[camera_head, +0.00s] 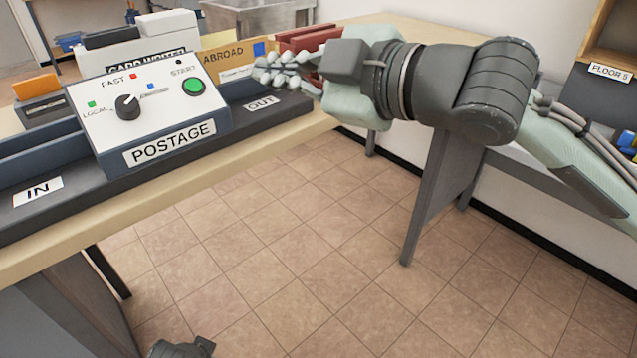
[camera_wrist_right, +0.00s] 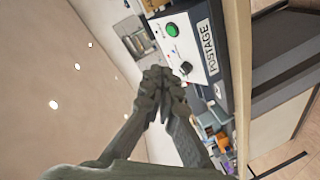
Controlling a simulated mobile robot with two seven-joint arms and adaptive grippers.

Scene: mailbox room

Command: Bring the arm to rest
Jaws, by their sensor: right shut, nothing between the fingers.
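My right arm (camera_head: 490,90) comes in from the right in the head view, held over the back part of the counter's right end. Its gripper (camera_head: 264,74) is shut and empty, pointing left towards the postage machine (camera_head: 150,110). In the head view the fingertips appear just right of the machine's green start button, above the OUT end; their exact gap to it is unclear. In the right wrist view the closed fingers (camera_wrist_right: 160,84) appear in front of the machine's panel (camera_wrist_right: 183,48).
The counter (camera_head: 180,190) carries the machine's dark IN and OUT tray, an ABROAD holder (camera_head: 235,62) and red holders (camera_head: 308,40) behind. A FLOOR 3 shelf (camera_head: 610,72) stands at right. The tiled floor (camera_head: 330,240) in front is mostly open.

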